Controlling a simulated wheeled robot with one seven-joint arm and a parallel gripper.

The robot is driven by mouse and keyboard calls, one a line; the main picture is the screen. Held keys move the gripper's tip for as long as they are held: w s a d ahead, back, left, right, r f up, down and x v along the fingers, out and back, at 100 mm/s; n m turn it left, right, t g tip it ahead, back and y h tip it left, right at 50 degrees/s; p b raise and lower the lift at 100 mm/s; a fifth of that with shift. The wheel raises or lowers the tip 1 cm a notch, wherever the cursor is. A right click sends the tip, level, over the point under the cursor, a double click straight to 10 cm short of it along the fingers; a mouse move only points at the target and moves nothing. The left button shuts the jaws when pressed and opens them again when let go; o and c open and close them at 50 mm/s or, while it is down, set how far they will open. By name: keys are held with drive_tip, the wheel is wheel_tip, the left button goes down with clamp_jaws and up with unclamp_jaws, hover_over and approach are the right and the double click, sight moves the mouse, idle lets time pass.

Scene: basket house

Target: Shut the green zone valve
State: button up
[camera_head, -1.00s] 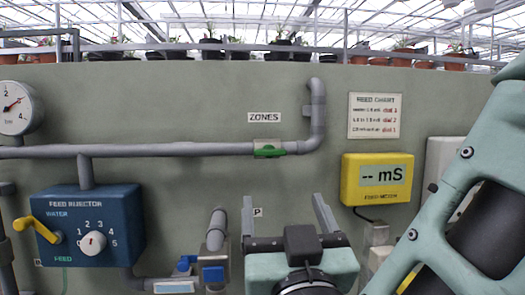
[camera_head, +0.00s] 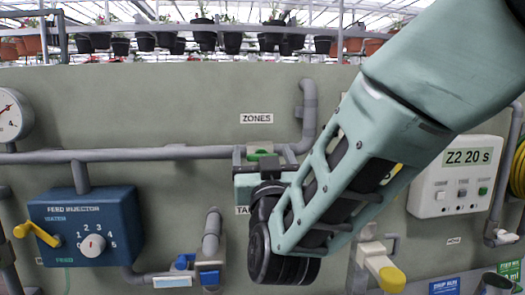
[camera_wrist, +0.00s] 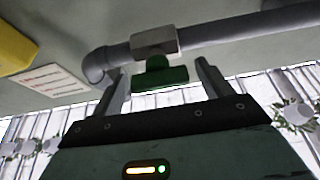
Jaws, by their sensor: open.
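The green zone valve handle (camera_head: 259,154) sits on the grey horizontal pipe under the ZONES label, partly hidden by my gripper. In the wrist view the green handle (camera_wrist: 160,74) hangs from a grey valve body (camera_wrist: 154,42), its wide bar running roughly along the pipe. My gripper (camera_head: 264,154) is open in front of the valve. In the wrist view the fingers of my gripper (camera_wrist: 161,72) stand one on each side of the handle, with a gap visible on both sides. Nothing is held between them.
The blue feed injector (camera_head: 85,225) with its yellow lever is at left. A blue-handled valve (camera_head: 209,277) is below. A white controller (camera_head: 457,172) reading "Z2 20 s" and a yellow-handled valve (camera_head: 392,280) are at right. My arm covers most of the yellow feed meter.

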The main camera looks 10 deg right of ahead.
drive_tip(key=shift+c, duration=0.4)
drive_tip(key=c, duration=0.9)
